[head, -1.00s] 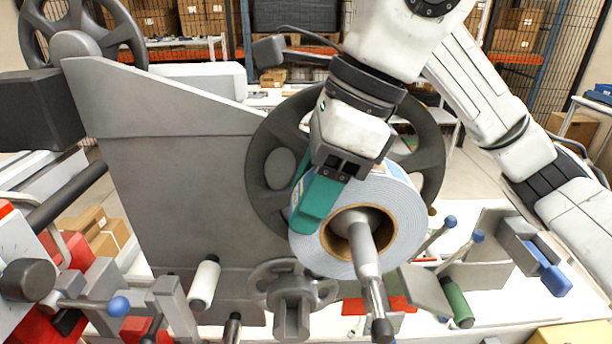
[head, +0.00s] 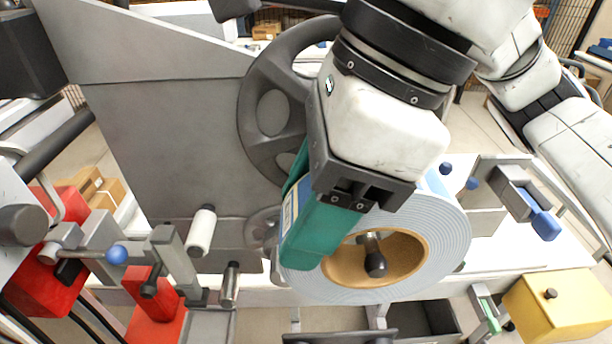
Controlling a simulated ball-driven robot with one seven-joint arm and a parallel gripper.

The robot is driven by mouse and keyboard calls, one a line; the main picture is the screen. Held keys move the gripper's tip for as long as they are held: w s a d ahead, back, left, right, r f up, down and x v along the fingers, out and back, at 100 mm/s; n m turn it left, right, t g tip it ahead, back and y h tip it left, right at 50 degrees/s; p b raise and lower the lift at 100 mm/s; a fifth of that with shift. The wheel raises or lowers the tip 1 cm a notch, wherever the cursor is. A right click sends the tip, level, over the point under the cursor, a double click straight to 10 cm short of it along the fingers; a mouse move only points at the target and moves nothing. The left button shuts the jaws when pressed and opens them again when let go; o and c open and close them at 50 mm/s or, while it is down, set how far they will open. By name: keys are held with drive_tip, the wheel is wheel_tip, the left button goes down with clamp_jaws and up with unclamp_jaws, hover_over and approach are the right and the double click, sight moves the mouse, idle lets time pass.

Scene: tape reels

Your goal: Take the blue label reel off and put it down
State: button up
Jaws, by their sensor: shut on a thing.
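The blue label reel (head: 447,235) is a thick pale-blue roll with a brown core, in the middle right of the head view. My gripper (head: 297,225) has green fingers and is shut on the left side of the reel's winding, one finger across its near face. The other finger is mostly hidden behind. The dark tip of the spindle (head: 374,260) shows inside the core opening. I cannot tell whether the reel is fully clear of the spindle. A dark spoked flange (head: 262,130) stands behind the reel, partly covered by my gripper.
The grey machine plate (head: 165,140) fills the left and centre. A white roller (head: 201,232), a blue knob (head: 117,254) and a red block (head: 155,295) stick out at lower left. A yellow box (head: 560,305) and a dark open tray (head: 435,318) are at lower right.

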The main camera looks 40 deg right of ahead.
drive_tip(key=s+a+b, duration=0.1)
drive_tip(key=s+a, duration=0.4)
drive_tip(key=s, duration=0.2)
idle(0.4)
drive_tip(key=shift+s+a, duration=0.1)
